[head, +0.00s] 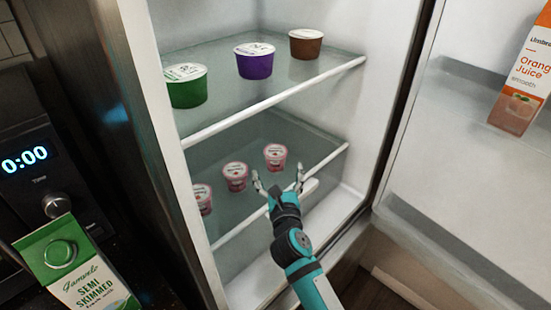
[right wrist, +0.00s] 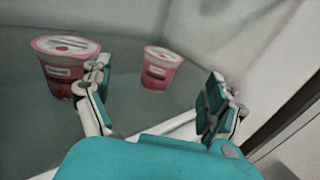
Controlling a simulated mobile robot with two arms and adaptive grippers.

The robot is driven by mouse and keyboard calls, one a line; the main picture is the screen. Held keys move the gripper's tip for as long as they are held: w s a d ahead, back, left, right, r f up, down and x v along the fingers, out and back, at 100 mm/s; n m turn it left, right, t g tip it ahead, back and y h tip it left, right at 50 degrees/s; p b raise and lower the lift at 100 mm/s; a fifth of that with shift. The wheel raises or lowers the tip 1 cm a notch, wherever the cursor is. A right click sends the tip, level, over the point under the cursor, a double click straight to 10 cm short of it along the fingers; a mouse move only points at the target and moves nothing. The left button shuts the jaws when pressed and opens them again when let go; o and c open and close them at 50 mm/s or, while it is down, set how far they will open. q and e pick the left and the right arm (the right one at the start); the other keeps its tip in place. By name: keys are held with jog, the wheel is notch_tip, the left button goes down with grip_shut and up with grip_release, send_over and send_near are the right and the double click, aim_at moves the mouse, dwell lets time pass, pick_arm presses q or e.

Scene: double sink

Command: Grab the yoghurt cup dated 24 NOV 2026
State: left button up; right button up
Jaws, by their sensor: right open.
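Several pink yoghurt cups with pale lids stand upright on the lower fridge shelf: a left one (head: 202,198), a middle one (head: 235,176) and a right one (head: 275,156). Their printed dates are too small to read. My right gripper (head: 278,183) is open and empty at the shelf's front edge, in front of the right cup. In the right wrist view, one cup (right wrist: 65,65) is close by, partly hidden behind the left finger, and another cup (right wrist: 161,68) stands farther back, between the open fingers (right wrist: 157,95). My left gripper is not in view.
The upper shelf (head: 270,98) holds green (head: 186,85), purple (head: 254,60) and brown (head: 305,44) tubs above the cups. The open fridge door, with an orange juice carton (head: 523,85), is at the right. A milk carton (head: 75,265) stands outside at the lower left.

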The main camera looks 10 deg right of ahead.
aim_at(275, 150)
jog(key=w, duration=0.5)
jog(key=shift+w+d, duration=0.15)
jog(key=shift+d, duration=0.1)
jog(key=shift+w+d+f+b, duration=0.1)
jog(key=shift+w+d+b, duration=0.1)
jog(key=shift+w, duration=0.7)
jog(key=shift+w+d+r+b, duration=0.1)
jog(key=shift+w+d+b, duration=0.1)
jog(key=shift+w, duration=0.7)
jog(key=shift+w+d+f+b, duration=0.1)
jog(key=shift+w+d, duration=0.1)
jog(key=shift+w, duration=0.7)
jog(key=shift+s, duration=0.1)
jog(key=shift+c, duration=0.2)
jog(key=c, duration=1.4)
